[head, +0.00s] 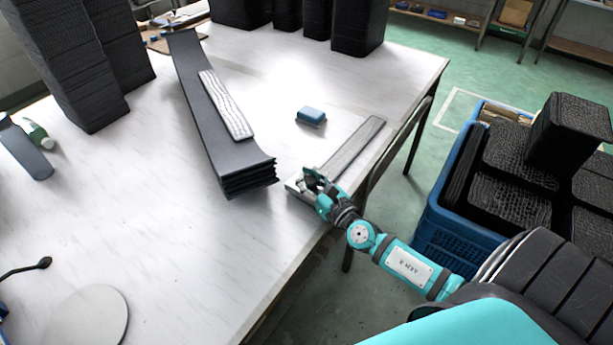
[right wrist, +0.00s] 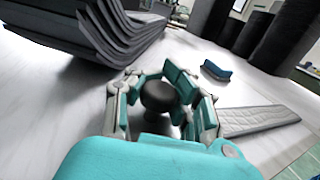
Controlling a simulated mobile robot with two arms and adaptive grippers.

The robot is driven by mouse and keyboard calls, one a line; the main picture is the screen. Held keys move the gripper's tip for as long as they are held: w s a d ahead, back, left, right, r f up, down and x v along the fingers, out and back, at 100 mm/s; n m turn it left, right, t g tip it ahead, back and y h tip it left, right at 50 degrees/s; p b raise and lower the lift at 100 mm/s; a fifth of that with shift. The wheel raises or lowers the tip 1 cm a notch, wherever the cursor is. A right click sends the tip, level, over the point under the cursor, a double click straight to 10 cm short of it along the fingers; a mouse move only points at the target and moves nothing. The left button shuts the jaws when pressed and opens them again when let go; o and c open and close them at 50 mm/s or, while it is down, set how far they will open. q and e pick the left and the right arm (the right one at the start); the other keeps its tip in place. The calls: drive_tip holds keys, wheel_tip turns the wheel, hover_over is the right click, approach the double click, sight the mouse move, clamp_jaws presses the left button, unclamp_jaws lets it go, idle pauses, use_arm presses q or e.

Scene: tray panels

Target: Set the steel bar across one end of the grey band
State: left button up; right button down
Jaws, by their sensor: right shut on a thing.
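The grey band (head: 205,115) is a long, dark grey stack of layered strips on the white table. Its near end curves up, and its layered edges also show in the right wrist view (right wrist: 115,30). The steel bar (head: 352,147) lies flat near the table's right edge, right of the band's near end. It also shows in the right wrist view (right wrist: 258,119). My right gripper (head: 312,181) is at the bar's near end, shut on a dark round knob (right wrist: 158,95) there. The fingers hide part of that end. My left gripper is out of view.
A light ribbed bar (head: 226,104) lies lengthwise on the band. A blue block (head: 311,115) sits between band and steel bar. Dark stacks stand at the back and left. A blue crate (head: 437,215) stands right of the table. The table's front middle is clear.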

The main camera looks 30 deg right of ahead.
idle(0.4)
drive_tip(key=c, duration=1.2)
unclamp_jaws()
drive_tip(key=shift+o, duration=0.2)
drive_tip(key=shift+f, duration=0.1)
drive_tip(key=shift+s, duration=0.1)
drive_tip(key=s, duration=1.2)
drive_tip(key=shift+d, duration=0.2)
drive_tip(key=shift+w+r, duration=0.1)
drive_tip(key=shift+r, duration=0.1)
